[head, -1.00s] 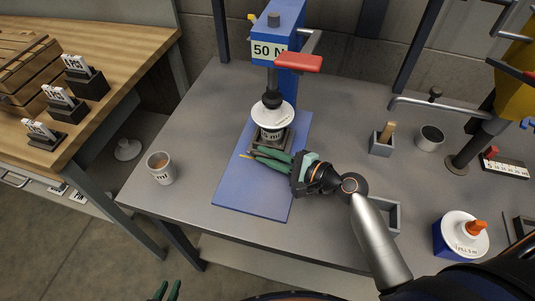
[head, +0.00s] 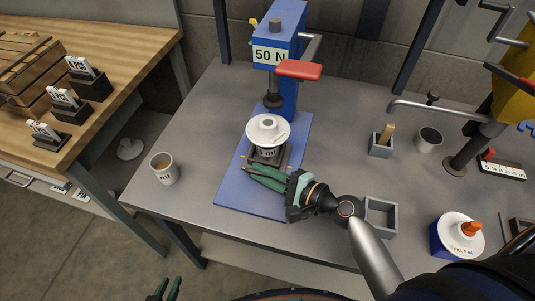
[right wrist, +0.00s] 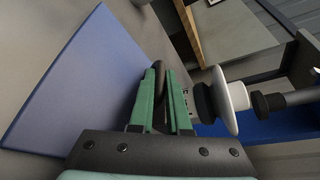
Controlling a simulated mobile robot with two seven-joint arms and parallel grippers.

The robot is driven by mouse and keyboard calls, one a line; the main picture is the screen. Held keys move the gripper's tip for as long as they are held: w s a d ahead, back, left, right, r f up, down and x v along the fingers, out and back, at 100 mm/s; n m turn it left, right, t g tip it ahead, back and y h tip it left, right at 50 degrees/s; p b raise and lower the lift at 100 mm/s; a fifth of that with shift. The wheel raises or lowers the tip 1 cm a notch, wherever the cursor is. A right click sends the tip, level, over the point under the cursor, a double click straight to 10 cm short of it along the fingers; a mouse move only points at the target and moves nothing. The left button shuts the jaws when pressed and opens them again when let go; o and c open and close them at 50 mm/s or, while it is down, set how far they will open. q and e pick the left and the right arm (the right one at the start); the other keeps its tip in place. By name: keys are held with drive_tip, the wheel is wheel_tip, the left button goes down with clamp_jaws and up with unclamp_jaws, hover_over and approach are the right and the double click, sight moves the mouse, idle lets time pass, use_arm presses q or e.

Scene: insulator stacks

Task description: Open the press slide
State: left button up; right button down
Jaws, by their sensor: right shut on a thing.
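The blue press (head: 285,52) stands at the back of the grey bench, with a "50 N" label and a red lever (head: 298,69). Its dark slide (head: 283,156) carries a white insulator disc on a short stack (head: 268,129). My right gripper (head: 254,170) is shut on the slide's dark handle (right wrist: 158,92) at the slide's front. My left gripper (head: 166,289) is at the bottom edge, its fingers apart and empty.
A blue mat (head: 262,203) lies under the press. A mug (head: 164,169) stands to its left.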

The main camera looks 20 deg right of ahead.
drive_tip(key=s+a, duration=0.1)
drive_tip(key=s, duration=0.1)
drive_tip(key=s+a, duration=0.3)
drive_tip(key=s, duration=0.1)
drive_tip(key=shift+s+a+f+p, duration=0.1)
drive_tip(key=shift+s+a+p, duration=0.05)
drive_tip(key=shift+s+p, duration=0.15)
drive_tip(key=c, duration=0.9)
unclamp_jaws()
drive_tip(key=b+v, duration=0.1)
drive_tip(key=v, duration=0.5)
drive_tip(key=shift+s+b, duration=0.2)
drive_tip(key=shift+b, duration=0.1)
drive_tip(key=shift+s+d+r, duration=0.2)
drive_tip(key=shift+s+d, duration=0.15)
drive_tip(key=shift+d, duration=0.1)
